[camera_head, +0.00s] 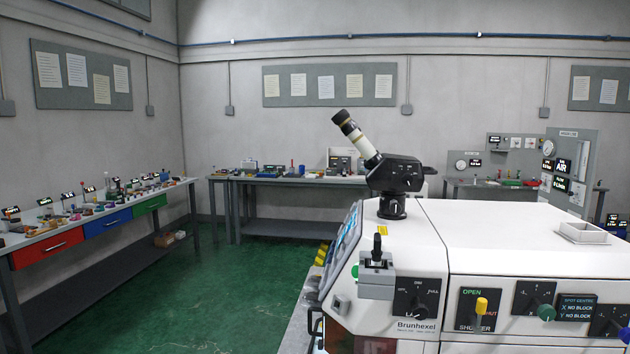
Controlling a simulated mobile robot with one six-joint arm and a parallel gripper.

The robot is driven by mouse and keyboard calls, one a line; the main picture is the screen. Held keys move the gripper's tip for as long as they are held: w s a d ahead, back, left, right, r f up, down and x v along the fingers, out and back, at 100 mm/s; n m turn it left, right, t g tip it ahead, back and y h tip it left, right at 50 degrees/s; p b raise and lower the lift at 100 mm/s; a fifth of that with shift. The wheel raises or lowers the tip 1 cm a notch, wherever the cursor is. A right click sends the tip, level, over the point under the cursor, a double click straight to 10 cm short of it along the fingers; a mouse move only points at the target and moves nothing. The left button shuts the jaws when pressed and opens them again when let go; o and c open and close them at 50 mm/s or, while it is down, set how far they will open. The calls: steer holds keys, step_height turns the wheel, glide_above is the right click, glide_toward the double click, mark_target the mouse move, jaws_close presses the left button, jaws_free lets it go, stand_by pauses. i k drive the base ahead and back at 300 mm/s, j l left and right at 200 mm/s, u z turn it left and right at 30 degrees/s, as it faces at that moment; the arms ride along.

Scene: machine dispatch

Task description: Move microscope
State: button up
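The microscope (395,174) stands on top of a white machine (410,242) marked Brunhexel, at the right of the view. It has a black head on a short black post, and its white and black eyepiece tube (358,138) tilts up to the left. A small black joystick (377,246) stands on a grey bracket at the machine's front left corner. My gripper is not in view.
Cluttered benches (50,240) line the left and back walls. The green floor (220,300) between is largely clear.

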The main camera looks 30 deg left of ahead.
mark_target(385, 177)
steer(key=l+u, duration=0.85)
steer(key=k+l+u, duration=0.1)
steer(key=l+u, duration=0.35)
